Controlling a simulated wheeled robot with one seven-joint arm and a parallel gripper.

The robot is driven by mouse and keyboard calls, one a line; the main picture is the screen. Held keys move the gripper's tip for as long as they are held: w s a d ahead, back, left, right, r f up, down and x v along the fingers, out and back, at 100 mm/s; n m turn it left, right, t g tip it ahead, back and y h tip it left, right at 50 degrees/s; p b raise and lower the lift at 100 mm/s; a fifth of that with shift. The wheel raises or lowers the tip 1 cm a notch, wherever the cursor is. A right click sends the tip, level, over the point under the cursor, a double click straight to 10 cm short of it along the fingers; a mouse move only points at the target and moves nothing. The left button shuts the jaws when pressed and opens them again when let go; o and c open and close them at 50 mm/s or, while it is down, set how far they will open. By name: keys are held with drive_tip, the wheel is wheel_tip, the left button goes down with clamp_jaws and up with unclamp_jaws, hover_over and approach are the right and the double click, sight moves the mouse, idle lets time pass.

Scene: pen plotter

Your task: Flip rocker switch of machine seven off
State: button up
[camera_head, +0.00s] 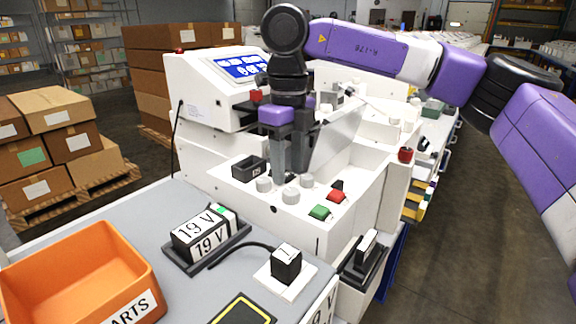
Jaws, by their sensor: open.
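A white machine (225,155) with a tilted blue screen (240,67) stands in the middle of the view. Its front ledge carries several round grey knobs (291,196), a green button (320,212), a red button (336,196) and a small black part (338,185) behind the red one. I cannot tell which part is the rocker switch, nor see a seven on any machine. My gripper (289,174) points down over this ledge, open and empty, its fingers above and behind the knobs. The fingers hide part of the panel behind them; contact cannot be judged.
A grey table (190,295) in front holds an orange bin (80,275), a black "19 V" box (200,232) and a black plug block (286,265) on a white plate. Cartons (65,110) stand left; open floor lies right.

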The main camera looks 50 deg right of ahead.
clamp_jaws()
drive_tip(key=shift+w+r+g+p, duration=0.1)
drive_tip(key=shift+r+g+p, duration=0.2)
drive_tip(key=shift+p, duration=0.4)
drive_tip(key=shift+w+r+g+p, duration=0.2)
drive_tip(key=shift+g+p, duration=0.3)
drive_tip(key=shift+p, duration=0.7)
drive_tip(key=g+p, duration=0.1)
drive_tip(key=p, duration=0.1)
drive_tip(key=shift+w+g+p, duration=0.2)
drive_tip(key=shift+g+p, duration=0.1)
drive_tip(key=shift+p, duration=0.05)
drive_tip(key=shift+f+g, duration=0.25)
drive_tip(key=shift+g, duration=0.05)
